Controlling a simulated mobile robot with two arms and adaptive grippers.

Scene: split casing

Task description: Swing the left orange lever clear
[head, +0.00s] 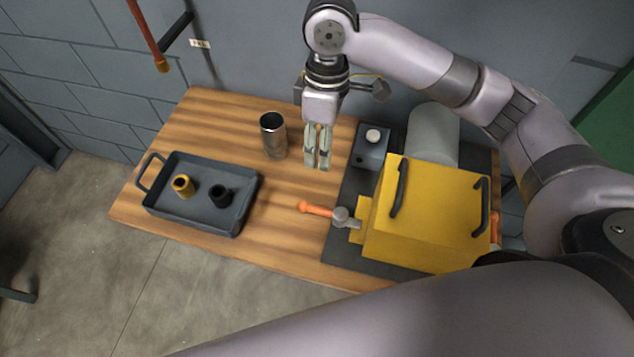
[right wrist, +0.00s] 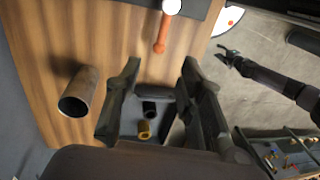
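The left orange lever (head: 315,208) sticks out to the left from a grey pivot (head: 343,217) on the left side of the yellow casing (head: 425,215). In the right wrist view the lever (right wrist: 160,40) shows above the gap between my fingers. My right gripper (head: 318,167) points down, behind and above the lever, apart from it. In the right wrist view its fingers (right wrist: 162,68) are spread with nothing held between them. A small dark gripper, apparently my left one (right wrist: 222,54), shows at the upper right there, with fingers apparently spread.
A metal cup (head: 273,135) stands left of my right gripper. A grey tray (head: 160,208) holds a yellow and a black part. A grey box (head: 371,145) with a white knob stands behind the casing. The wood between tray and lever is clear.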

